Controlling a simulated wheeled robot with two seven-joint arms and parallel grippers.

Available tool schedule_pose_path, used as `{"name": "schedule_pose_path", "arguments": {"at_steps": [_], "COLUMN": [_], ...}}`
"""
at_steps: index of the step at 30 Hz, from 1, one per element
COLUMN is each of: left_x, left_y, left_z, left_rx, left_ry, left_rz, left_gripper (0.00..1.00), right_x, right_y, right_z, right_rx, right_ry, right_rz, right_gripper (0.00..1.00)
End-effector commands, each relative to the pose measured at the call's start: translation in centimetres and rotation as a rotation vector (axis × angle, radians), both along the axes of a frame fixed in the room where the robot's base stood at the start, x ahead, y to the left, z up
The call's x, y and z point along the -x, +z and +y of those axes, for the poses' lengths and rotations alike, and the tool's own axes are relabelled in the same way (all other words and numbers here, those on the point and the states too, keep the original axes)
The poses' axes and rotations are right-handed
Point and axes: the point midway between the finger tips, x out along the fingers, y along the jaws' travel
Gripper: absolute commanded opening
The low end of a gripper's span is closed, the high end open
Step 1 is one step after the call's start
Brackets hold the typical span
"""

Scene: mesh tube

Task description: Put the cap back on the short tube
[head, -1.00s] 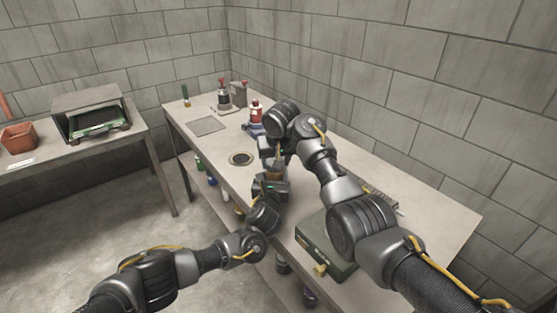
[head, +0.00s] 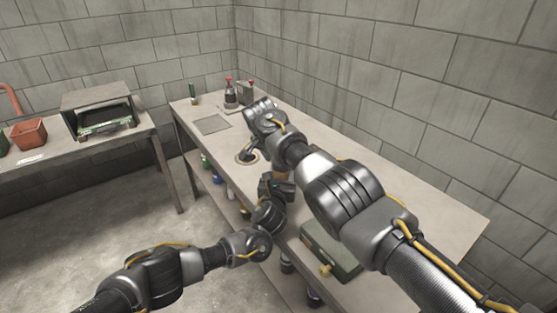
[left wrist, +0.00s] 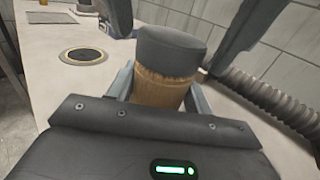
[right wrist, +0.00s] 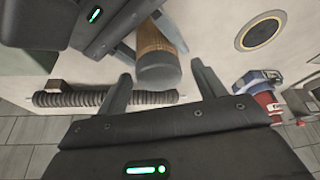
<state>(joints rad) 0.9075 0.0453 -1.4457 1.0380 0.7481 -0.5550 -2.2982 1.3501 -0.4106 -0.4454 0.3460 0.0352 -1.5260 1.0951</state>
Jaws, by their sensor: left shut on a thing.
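The short tube (left wrist: 165,92) is brown with a mesh-like wall and stands upright in my left gripper (left wrist: 160,85). The dark grey cap (left wrist: 172,48) sits on its top end; how tightly it fits I cannot tell. My left gripper is shut around the tube's lower part. My right gripper (right wrist: 161,70) is open, its two fingers apart near the capped end, with gaps between them and the cap (right wrist: 158,72). In the head view the tube (head: 281,176) shows only as a small brown patch, and my right fingers are mostly hidden by my wrist.
A ridged dark hose (right wrist: 105,98) lies on the bench. A green box (head: 330,252) stands at the bench's front. The right part of the bench top is clear.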

Motion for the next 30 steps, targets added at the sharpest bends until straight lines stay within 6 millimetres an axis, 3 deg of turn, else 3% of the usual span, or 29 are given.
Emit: {"name": "schedule_pose_path", "arguments": {"at_steps": [11, 21, 30], "left_x": [-0.1, -0.1, -0.1], "left_y": [-0.1, -0.1, -0.1], "left_z": [0.2, 0.2, 0.2], "left_rx": [0.000, -0.001, 0.000], "left_ry": [0.004, 0.004, 0.004], "left_rz": [0.001, 0.001, 0.001], "left_gripper": [0.00, 0.00, 0.00], "right_x": [0.0, 0.0, 0.1], "right_y": [0.1, 3.9, 4.4], "right_z": [-0.1, -0.1, -0.1], "right_rx": [0.001, 0.001, 0.001], "right_ry": [-0.001, 0.000, -0.001], "right_rz": [0.002, 0.001, 0.004], "right_gripper": [0.75, 0.75, 0.75]}}
